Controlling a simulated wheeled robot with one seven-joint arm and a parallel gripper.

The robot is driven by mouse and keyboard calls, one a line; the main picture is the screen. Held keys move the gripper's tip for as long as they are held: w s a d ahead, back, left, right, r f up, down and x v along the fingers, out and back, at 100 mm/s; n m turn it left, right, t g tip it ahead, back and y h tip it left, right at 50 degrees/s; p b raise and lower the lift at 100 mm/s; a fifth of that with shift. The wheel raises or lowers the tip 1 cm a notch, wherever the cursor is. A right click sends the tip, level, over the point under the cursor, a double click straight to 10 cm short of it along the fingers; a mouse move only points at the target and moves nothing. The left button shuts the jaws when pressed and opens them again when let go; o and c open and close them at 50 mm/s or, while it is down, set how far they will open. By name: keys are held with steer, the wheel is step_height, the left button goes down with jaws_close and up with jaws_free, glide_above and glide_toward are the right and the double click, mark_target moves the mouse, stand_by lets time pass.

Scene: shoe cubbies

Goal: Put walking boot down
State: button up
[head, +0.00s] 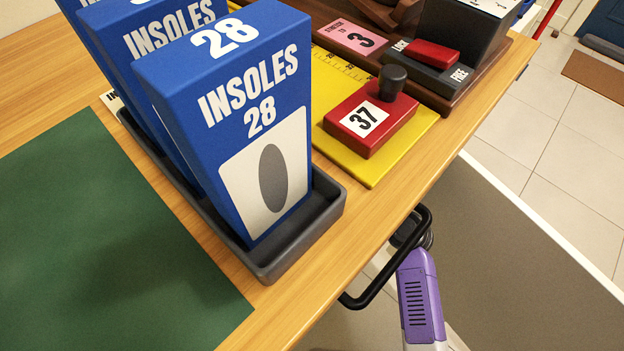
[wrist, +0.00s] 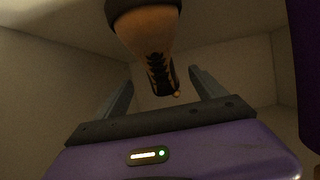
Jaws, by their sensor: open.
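The walking boot (wrist: 149,32), tan-brown with black laces and a dark collar, shows in the wrist view at the top centre. It lies ahead of my gripper (wrist: 164,84), in line with the gap between the two grey fingers. The fingers are spread apart, one on each side, and I see neither of them pressing on the boot. The picture is dim, so I cannot tell what the boot rests on. The boot and the fingers do not show in the head view.
Pale walls (wrist: 45,75) surround the gripper in the wrist view, like a compartment. In the head view, a wooden table (head: 400,205) carries blue insole boxes (head: 225,110) in a grey tray (head: 290,245), and a red block (head: 370,120). A black handle (head: 385,275) juts from its edge.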

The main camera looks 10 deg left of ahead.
steer(key=p+v, duration=0.1)
steer(key=v, duration=0.7)
steer(key=shift+s+d+r+p, duration=0.2)
steer(key=shift+r+p, duration=0.05)
steer(key=shift+p, duration=0.15)
steer(key=s+d+f+m+t+h, duration=0.1)
steer(key=s+d+f+m+h, duration=0.25)
steer(key=s+d, duration=0.45)
steer(key=s+d+f+m+t+h, duration=0.2)
steer(key=s+d+m+h, duration=0.15)
steer(key=s+d, duration=0.4)
steer(key=s+r+m+t+h, duration=0.3)
steer(key=s+r, duration=1.4)
steer(key=r, duration=0.1)
steer(key=shift+d+r+t+h, duration=0.2)
steer(key=shift+d+t+h, duration=0.1)
steer(key=shift+h, duration=0.1)
steer(key=shift+r, duration=0.1)
